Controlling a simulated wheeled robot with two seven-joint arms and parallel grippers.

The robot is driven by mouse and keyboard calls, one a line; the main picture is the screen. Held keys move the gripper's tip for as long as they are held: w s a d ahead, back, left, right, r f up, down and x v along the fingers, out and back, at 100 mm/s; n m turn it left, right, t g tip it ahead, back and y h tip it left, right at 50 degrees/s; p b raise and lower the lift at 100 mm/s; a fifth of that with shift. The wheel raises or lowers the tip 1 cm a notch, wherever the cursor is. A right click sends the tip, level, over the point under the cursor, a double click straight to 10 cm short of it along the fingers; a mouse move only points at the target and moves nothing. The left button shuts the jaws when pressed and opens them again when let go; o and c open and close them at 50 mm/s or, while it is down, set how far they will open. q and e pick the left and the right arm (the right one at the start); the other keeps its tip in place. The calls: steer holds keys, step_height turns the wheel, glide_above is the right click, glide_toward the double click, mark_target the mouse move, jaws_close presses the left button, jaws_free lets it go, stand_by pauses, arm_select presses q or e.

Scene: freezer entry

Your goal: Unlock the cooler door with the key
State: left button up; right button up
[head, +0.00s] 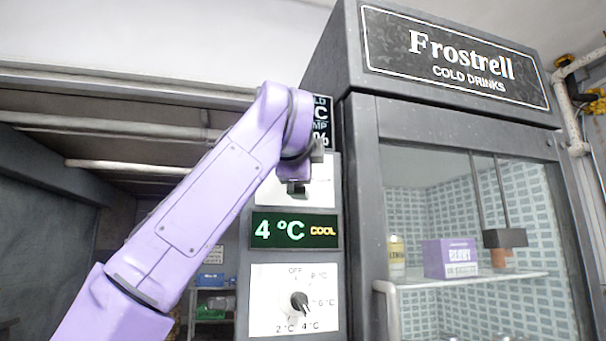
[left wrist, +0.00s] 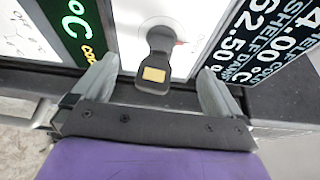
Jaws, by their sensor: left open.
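The key (left wrist: 155,76) has a dark head with a yellow patch. In the left wrist view it stands at a round pale lock plate on a white panel (left wrist: 185,12); how far it is inserted I cannot tell. My left gripper (left wrist: 158,67) is open, one finger on each side of the key, with gaps on both sides. In the head view my left gripper (head: 297,187) is in front of the white lock panel (head: 323,190) and hides the key. The cooler door (head: 366,200) is at the right and looks closed. My right gripper is not in view.
Below the lock panel are a green "4 °C COOL" display (head: 294,230) and a dial panel with a black knob (head: 299,302). A dark readout (head: 321,112) is above. Behind the glass, a purple box (head: 450,258) and a bottle (head: 397,256) stand on a shelf.

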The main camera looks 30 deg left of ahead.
arm_select(q)
steer(key=s+d+b, duration=0.1)
steer(key=s+d, duration=0.5)
steer(key=d, duration=0.1)
steer(key=shift+b, duration=0.3)
stand_by(1.0)
steer(key=shift+w+a, duration=0.1)
stand_by(0.3)
